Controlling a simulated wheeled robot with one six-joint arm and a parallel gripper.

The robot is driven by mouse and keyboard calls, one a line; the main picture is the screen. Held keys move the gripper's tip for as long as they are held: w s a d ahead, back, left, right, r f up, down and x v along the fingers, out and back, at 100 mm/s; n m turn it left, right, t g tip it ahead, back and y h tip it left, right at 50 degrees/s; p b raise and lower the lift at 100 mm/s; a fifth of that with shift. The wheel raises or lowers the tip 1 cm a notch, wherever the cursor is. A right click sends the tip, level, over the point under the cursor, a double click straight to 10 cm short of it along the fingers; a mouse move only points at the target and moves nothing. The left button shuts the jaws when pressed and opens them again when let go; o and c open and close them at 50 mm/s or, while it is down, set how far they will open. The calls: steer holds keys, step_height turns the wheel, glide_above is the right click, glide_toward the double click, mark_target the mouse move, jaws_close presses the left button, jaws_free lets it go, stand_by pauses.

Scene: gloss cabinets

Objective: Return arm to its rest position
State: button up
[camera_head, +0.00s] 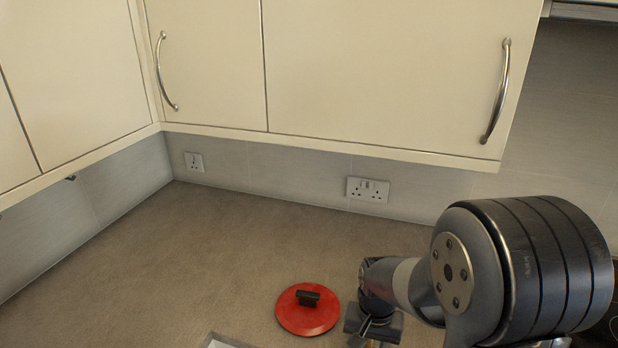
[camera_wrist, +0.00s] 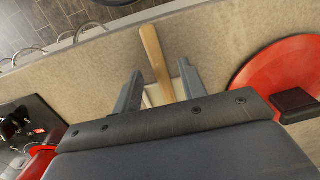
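My gripper (camera_wrist: 160,67) shows in the wrist view with its two fingers spread apart. A wooden handle (camera_wrist: 151,47) lies in the gap between them, with clear space on both sides, so the fingers do not grip it. What the handle belongs to is mostly hidden behind the gripper. In the head view my arm reaches in from the right, and the gripper (camera_head: 372,328) points down over the counter at the bottom edge, just right of a red lid. Its fingertips are not clearly seen there.
The red lid (camera_head: 300,318) with a dark knob lies on the counter (camera_head: 170,275); it also shows in the wrist view (camera_wrist: 262,72). Cream wall cabinets (camera_head: 380,70) hang above. A dark hob (camera_wrist: 25,115) and a red pot (camera_wrist: 38,163) are at lower left. The counter's left is clear.

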steer(key=shift+r+p, duration=0.4)
